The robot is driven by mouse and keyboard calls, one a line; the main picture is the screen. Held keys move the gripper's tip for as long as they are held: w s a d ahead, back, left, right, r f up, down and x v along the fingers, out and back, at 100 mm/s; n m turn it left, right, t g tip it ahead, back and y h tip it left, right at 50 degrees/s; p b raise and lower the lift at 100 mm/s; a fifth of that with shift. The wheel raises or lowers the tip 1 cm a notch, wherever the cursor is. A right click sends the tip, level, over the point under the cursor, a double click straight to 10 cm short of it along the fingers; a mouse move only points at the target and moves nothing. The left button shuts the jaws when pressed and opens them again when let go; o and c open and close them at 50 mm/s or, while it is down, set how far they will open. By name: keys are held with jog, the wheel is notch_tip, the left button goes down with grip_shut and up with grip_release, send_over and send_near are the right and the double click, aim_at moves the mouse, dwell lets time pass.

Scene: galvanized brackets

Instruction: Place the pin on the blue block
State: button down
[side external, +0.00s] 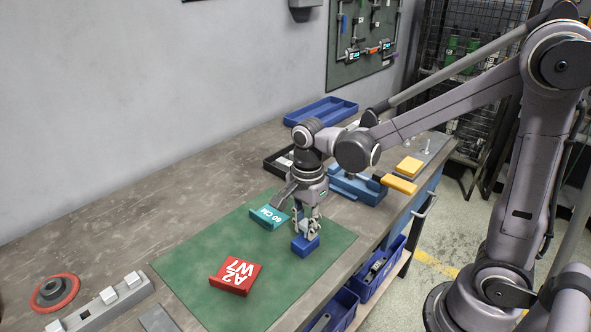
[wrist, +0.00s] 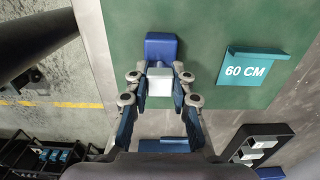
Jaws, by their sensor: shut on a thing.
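The blue block (side external: 305,245) stands on the green mat (side external: 190,262), directly below my gripper (side external: 307,228) in the side view. In the wrist view the blue block (wrist: 160,46) shows just beyond the fingertips. My gripper (wrist: 159,88) is shut on a pale grey, square-ended piece, which I take to be the pin (wrist: 160,82). The pin overlaps the near part of the block in the wrist view. The fingers mostly hide the pin in the side view, and I cannot tell whether it touches the block.
A blue vise-like fixture (side external: 357,186) and a blue tray (side external: 321,111) are behind. The mat's left part is clear.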

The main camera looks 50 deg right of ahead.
jog(key=shift+f, duration=0.1)
jog(key=c, duration=1.1)
grip_release()
jog(key=shift+c, duration=0.2)
notch_tip(320, 180, up, 12)
jog(key=n+t, duration=0.5)
jog(key=n, duration=0.8)
send_near(306, 223)
jog(key=d, duration=0.3)
jog(key=n, duration=0.1)
jog(key=s+f+n+t, duration=0.1)
jog(key=n, duration=0.1)
jog(key=s+n+t, duration=0.1)
jog(key=n, duration=0.1)
jog(key=shift+f, duration=0.4)
